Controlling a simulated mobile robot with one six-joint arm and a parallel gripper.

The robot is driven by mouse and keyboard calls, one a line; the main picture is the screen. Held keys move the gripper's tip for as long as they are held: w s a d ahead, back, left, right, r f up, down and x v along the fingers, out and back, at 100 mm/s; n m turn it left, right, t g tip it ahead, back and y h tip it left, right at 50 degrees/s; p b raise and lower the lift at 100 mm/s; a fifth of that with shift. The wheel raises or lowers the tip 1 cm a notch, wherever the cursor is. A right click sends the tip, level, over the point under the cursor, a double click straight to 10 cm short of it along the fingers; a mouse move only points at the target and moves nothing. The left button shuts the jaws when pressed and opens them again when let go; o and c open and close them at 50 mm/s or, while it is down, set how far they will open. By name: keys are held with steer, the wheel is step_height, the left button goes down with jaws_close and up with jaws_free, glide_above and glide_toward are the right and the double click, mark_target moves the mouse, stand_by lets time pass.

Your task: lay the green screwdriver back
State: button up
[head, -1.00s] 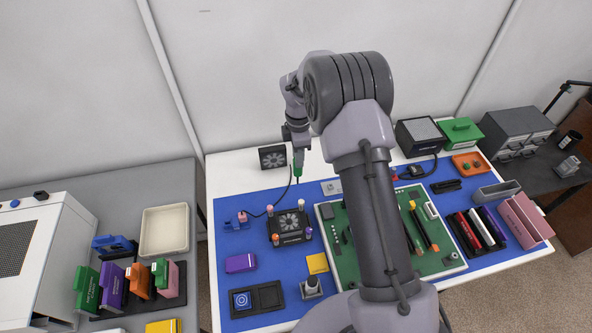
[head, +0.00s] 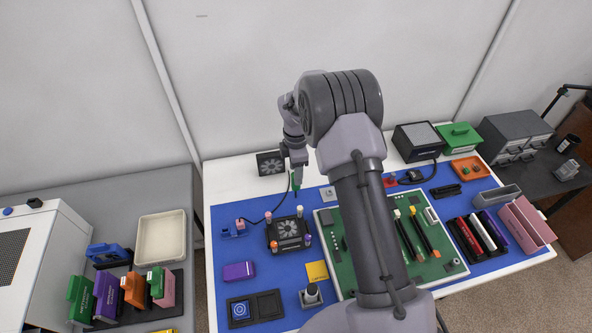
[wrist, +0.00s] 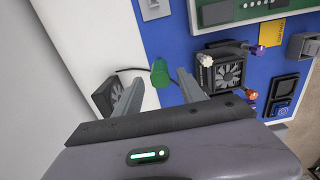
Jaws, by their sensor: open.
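The green screwdriver (head: 295,181) shows as a green handle under my gripper (head: 296,168), above the back of the blue mat in the head view. In the wrist view its handle (wrist: 160,73) is seen nearly end-on between the two spread fingers of my gripper (wrist: 160,77), with gaps on both sides. My gripper is open and points down. The shaft is mostly hidden, and I cannot tell whether the screwdriver touches the mat. A small dark piece (head: 287,203) shows just below it on the blue mat (head: 225,212).
A dark fan (head: 270,163) stands behind to the left. A fan with several coloured pegs (head: 289,230) sits in front, and a thin cable runs close by. A green circuit board (head: 335,258) lies to the right, partly behind my arm. The mat's back left is mostly clear.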

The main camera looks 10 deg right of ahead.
steer(key=s+r+m+t+p, duration=0.1)
steer(key=s+r+m+p, duration=0.15)
steer(key=r, duration=0.95)
steer(key=s+r+m+p, duration=0.1)
steer(key=s+r+m, duration=0.15)
steer(key=r, duration=0.95)
steer(key=s+a+r+m+t+y, duration=0.1)
steer(key=s+a+r+m+t, duration=0.1)
steer(key=s+r+m, duration=0.7)
steer(key=s+a+m+t, duration=0.1)
steer(key=s+m, duration=0.3)
steer(key=s, duration=0.5)
steer(key=s+a+r+m+t+y, duration=0.1)
steer(key=s+m, duration=0.3)
steer(key=s, duration=0.6)
steer(key=shift+s+r+t, duration=0.15)
steer(key=shift+r+t, duration=0.1)
steer(key=shift+t, duration=0.15)
